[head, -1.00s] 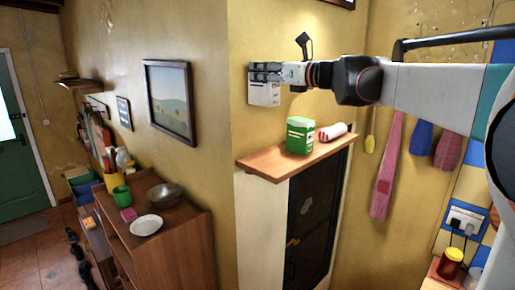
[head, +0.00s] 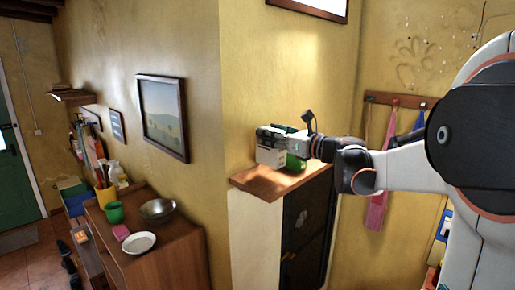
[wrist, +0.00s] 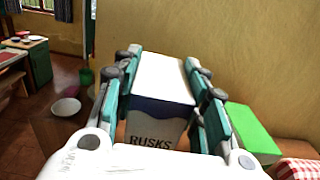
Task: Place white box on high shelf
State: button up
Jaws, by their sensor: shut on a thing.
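The white box (head: 270,157), with a dark band and the word RUSKS, is between the two fingers of my gripper (head: 264,134). In the wrist view, the box (wrist: 163,78) sits upright between the teal-padded fingers of my gripper (wrist: 163,62). The wooden high shelf (head: 262,183) is right below the box in the head view. I cannot tell whether the box's base touches it. A green box (head: 295,163) stands on the shelf to the right, partly hidden by my gripper; its green top (wrist: 250,130) shows in the wrist view.
A red-and-white checked item (wrist: 298,169) lies right of the green box. The yellow wall is close behind the shelf. A dark cabinet door (head: 305,225) is below. A lower wooden cabinet with a bowl (head: 158,208) and a white plate (head: 139,242) stands to the left.

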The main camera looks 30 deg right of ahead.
aim_at(272, 149)
jog(key=shift+f+p, duration=0.3)
jog(key=shift+f, duration=2.05)
jog(key=shift+f, duration=0.15)
jog(key=o, duration=1.1)
